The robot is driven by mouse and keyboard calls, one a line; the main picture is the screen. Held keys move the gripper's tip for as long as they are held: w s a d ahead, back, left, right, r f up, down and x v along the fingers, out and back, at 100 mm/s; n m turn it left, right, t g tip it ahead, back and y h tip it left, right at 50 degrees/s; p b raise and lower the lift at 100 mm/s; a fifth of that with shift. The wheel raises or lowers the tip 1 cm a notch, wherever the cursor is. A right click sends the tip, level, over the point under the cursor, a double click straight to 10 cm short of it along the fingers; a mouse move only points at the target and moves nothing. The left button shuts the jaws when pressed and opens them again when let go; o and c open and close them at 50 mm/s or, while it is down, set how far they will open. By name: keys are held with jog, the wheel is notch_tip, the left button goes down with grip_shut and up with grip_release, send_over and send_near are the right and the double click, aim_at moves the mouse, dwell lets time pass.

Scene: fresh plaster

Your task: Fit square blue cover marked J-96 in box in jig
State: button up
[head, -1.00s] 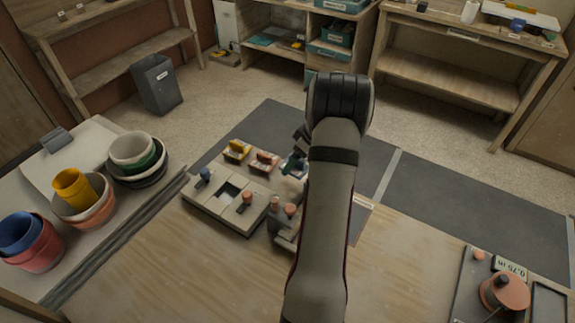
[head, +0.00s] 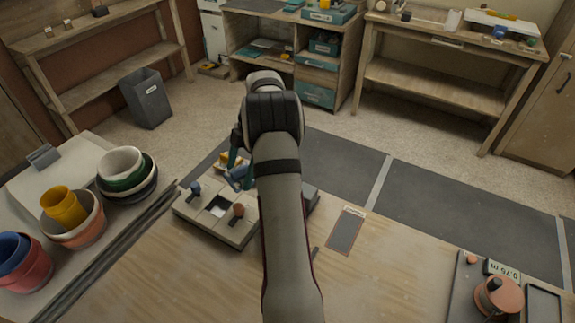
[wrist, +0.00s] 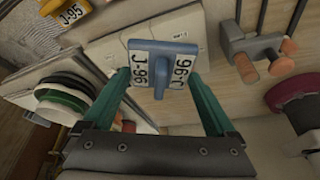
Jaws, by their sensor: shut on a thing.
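The square blue cover (wrist: 174,47) shows in the wrist view with white labels reading J-96 beside its blue handle. My gripper (wrist: 158,76) is shut on it; its teal fingers stand at either side. In the head view my gripper (head: 236,170) holds the blue cover (head: 237,177) above the far side of the jig, apart from the opening. The pale jig (head: 185,211) has a square opening (head: 217,209) with a light inside, between a blue knob (head: 195,187) and a red knob (head: 238,210). My arm hides the jig's right part.
A yellow cover (wrist: 67,12) marked J-95 lies just beyond the jig. Stacked bowls and pots (head: 68,208) stand at the left. A reel-like orange piece (head: 497,296) sits at the front right. The wooden table between is mostly clear, with a flat dark panel (head: 344,231).

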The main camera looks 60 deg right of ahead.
jog(key=w+a+f+n+g, duration=0.1)
jog(key=w+a+f+n, duration=0.3)
jog(key=a+n, duration=0.1)
jog(key=shift+w+a+g+y, duration=0.3)
jog(key=shift+w+a+g, duration=0.1)
jog(key=shift+f, duration=0.3)
dwell(1.0)
jog(key=shift+f, duration=0.95)
jog(key=shift+f, duration=0.75)
jog(key=shift+f, duration=0.1)
